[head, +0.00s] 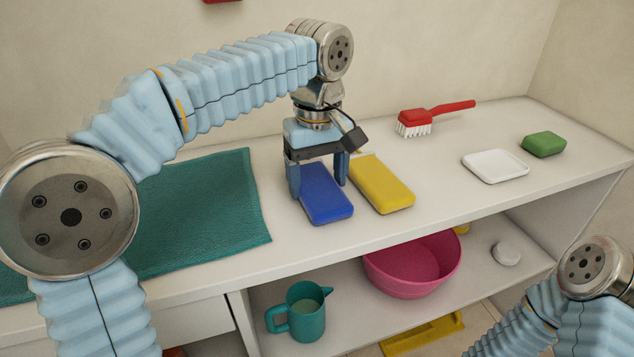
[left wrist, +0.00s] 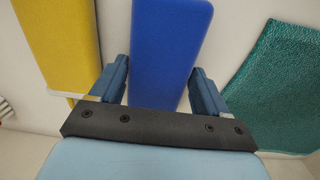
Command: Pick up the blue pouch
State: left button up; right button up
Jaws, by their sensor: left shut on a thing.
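The blue pouch (head: 328,205) is a flat, rounded block lying on the white counter, just left of a yellow block. My left gripper (head: 318,188) comes down over its far part, one finger on each long side, shut on it. In the left wrist view the blue pouch (left wrist: 168,45) runs between the two fingers of my left gripper (left wrist: 158,72); a slim gap seems to show beside it, and the contact itself is not clear. The pouch appears to rest on the counter. My right gripper is out of view; only part of my right arm shows at lower right.
The yellow block (head: 382,185) lies close on the right. A teal cloth (head: 205,205) covers the counter to the left. Farther right are a red brush (head: 415,120), a white dish (head: 495,166) and a green block (head: 544,144). A pink basin (head: 412,270) and teal jug (head: 300,312) stand below.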

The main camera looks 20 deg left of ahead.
aim_at(319, 184)
pick_arm(q)
jog(key=shift+r, duration=0.15)
jog(key=shift+r, duration=0.3)
notch_tip(319, 184, up, 3)
jog(key=shift+s+d+r+p, duration=0.1)
jog(key=shift+s+p, duration=0.05)
jog(key=shift+p, duration=0.3)
jog(key=s+d+r, duration=0.6)
jog(key=s+r, duration=0.3)
jog(key=s, duration=0.3)
jog(key=shift+d+p, duration=0.25)
jog(key=shift+p, duration=0.05)
